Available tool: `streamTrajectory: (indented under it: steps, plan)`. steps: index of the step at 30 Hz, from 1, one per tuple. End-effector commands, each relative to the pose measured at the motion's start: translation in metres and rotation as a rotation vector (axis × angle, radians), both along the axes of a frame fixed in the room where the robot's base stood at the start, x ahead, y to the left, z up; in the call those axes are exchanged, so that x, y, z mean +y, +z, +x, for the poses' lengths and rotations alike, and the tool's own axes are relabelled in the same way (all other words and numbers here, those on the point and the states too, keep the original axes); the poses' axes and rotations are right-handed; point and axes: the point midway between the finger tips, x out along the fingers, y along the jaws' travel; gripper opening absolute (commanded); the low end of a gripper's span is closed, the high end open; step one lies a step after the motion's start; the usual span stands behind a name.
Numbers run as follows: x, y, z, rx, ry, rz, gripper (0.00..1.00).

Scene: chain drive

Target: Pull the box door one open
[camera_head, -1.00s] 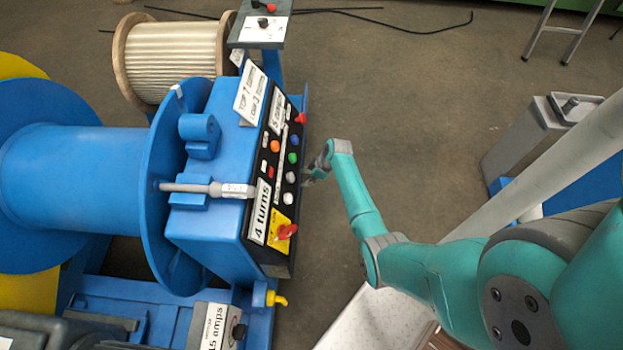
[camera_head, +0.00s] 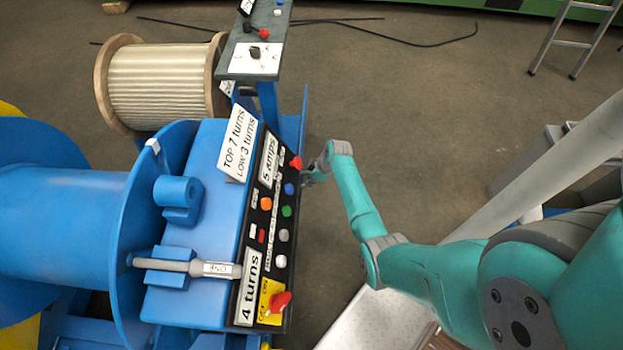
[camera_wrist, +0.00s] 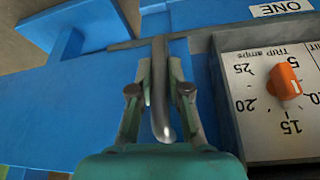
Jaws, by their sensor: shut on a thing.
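In the wrist view my gripper (camera_wrist: 161,106) is closed around a bent grey metal handle (camera_wrist: 160,62), whose rounded end points down between the fingers. The handle meets a thin grey bar across blue metal. In the head view my gripper (camera_head: 312,176) is by the right edge of the blue control box (camera_head: 215,150). The handle and door cannot be made out there.
The black panel carries buttons and a red knob (camera_head: 281,300). A grey lever labelled "ONE" (camera_head: 188,266) lies across the blue box. A switch stand (camera_head: 235,68) and wooden spool (camera_head: 165,83) stand beyond. The floor (camera_head: 400,110) between the machine and the ladder is mostly clear.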

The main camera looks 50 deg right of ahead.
Motion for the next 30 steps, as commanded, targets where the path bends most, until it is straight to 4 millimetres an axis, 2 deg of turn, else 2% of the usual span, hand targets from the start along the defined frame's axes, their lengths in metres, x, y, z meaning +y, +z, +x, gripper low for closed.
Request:
streamTrajectory:
  steps: [5, 6, 9, 20, 26, 30]
  plan:
    - [0.0, 0.0, 0.0, 0.0, -0.001, 0.0, 0.0]
    - [0.0, 0.0, 0.0, 0.0, -0.001, 0.0, 0.19]
    - [0.0, 0.0, 0.0, 0.0, -0.001, 0.0, 0.41]
    - [-0.001, 0.002, -0.001, 0.0, 0.0, -0.001, 0.41]
    - [-0.005, 0.021, -0.008, -0.002, -0.001, -0.001, 0.41]
    - [-0.01, 0.045, -0.017, -0.003, -0.002, -0.001, 0.41]
